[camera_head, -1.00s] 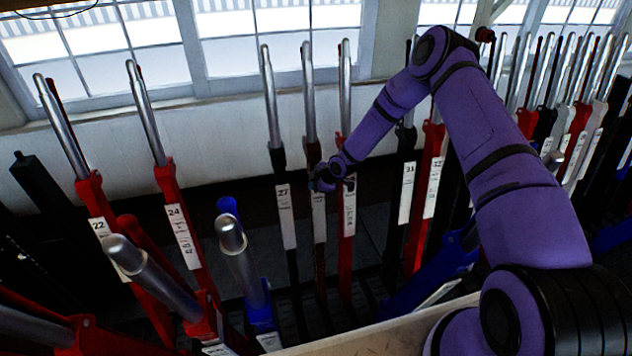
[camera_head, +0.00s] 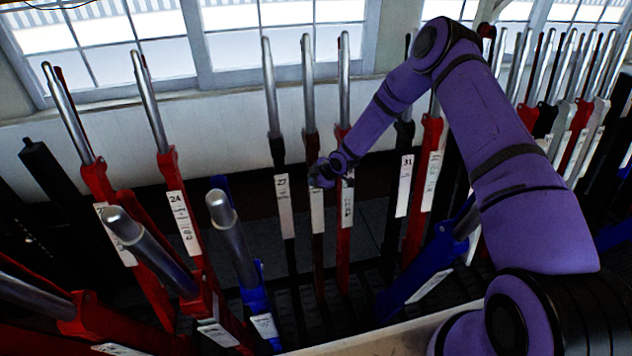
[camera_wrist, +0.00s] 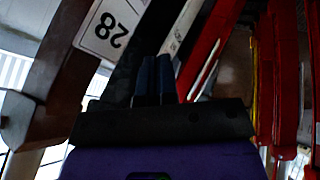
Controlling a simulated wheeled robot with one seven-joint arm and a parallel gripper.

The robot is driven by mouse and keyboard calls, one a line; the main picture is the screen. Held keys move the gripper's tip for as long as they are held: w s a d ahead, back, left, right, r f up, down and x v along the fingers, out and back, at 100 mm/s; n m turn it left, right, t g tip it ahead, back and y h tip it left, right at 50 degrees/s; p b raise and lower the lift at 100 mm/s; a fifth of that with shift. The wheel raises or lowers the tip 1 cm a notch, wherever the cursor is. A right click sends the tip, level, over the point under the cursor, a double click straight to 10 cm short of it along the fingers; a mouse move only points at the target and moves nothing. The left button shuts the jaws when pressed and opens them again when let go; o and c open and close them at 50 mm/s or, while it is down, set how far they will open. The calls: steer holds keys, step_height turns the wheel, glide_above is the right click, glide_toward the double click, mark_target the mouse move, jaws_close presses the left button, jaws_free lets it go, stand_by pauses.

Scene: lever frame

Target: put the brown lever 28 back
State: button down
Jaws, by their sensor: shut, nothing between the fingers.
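The brown lever 28 (camera_head: 311,146) stands upright between the black lever 27 (camera_head: 276,152) and a red lever (camera_head: 342,215), with a silver handle on top and a white label lower down. In the head view my gripper (camera_head: 320,176) is at its front, just above the label, and hides part of it. In the wrist view the label reading 28 (camera_wrist: 108,30) is upside down at the upper left, beside the brown body. My gripper's dark fingers (camera_wrist: 154,80) are together and empty, to the right of the label. I cannot tell whether they touch the lever.
Upright levers, including black lever 31 (camera_head: 404,165), stand close on the right. A blue lever (camera_head: 238,245) and a red one (camera_head: 150,250) lean forward at the lower left. Another blue lever (camera_head: 425,265) leans below my arm. Windows are behind.

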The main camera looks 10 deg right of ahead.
steer(key=s+d+r, duration=0.2)
steer(key=d+r, duration=0.2)
steer(key=r, duration=0.4)
steer(key=shift+d+r, duration=0.15)
steer(key=shift+r, duration=0.2)
steer(key=s+d+r+m+h, duration=0.2)
steer(key=s+r, duration=0.3)
steer(key=r, duration=0.6)
steer(key=s+d+r+m+h, duration=0.25)
steer(key=s+r, duration=0.25)
steer(key=r, duration=0.5)
steer(key=s+d+r+m+h, duration=0.25)
steer(key=s+r, duration=0.25)
steer(key=r, duration=0.6)
steer(key=s+r+m, duration=0.3)
steer(key=s, duration=0.7)
steer(key=s+r+m+y, duration=0.1)
steer(key=s+r+m, duration=0.2)
steer(key=s, duration=0.8)
steer(key=s+r+m+y, duration=0.1)
steer(key=s+r+m, duration=0.2)
steer(key=s, duration=0.7)
step_height(320, 180, up, 2)
steer(key=shift+s+d+r+m, duration=0.1)
steer(key=shift+s+d+m, duration=0.1)
steer(key=shift+s+m, duration=0.15)
